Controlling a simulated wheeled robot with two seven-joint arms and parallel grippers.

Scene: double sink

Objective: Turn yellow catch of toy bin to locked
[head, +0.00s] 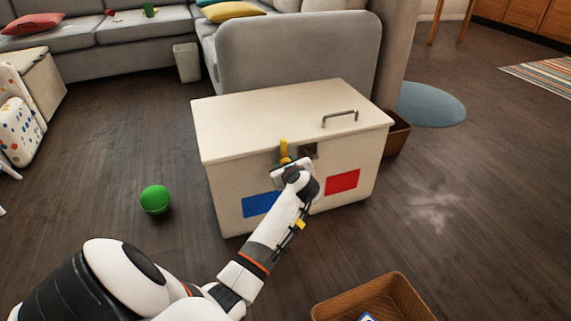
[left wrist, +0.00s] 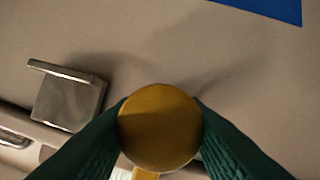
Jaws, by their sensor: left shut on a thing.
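The toy bin (head: 230,185) is a cream box with a closed lid, a metal lid handle, and blue and red patches on its front. Its yellow catch (head: 284,152) is on the upper front, with the yellow arm pointing up toward the lid. In the left wrist view the catch's round yellow knob (left wrist: 159,128) sits between the two green fingertips. My left gripper (left wrist: 160,130) is shut on it. In the head view my left gripper (head: 288,168) is at the bin's front and hides part of the catch. My right gripper is not in view.
A metal bracket (left wrist: 69,96) is on the bin front beside the catch. A green ball (head: 155,199) lies on the floor left of the bin. A wicker basket (head: 410,297) stands at the front right, and a grey sofa (head: 300,50) is behind. The floor at right is open.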

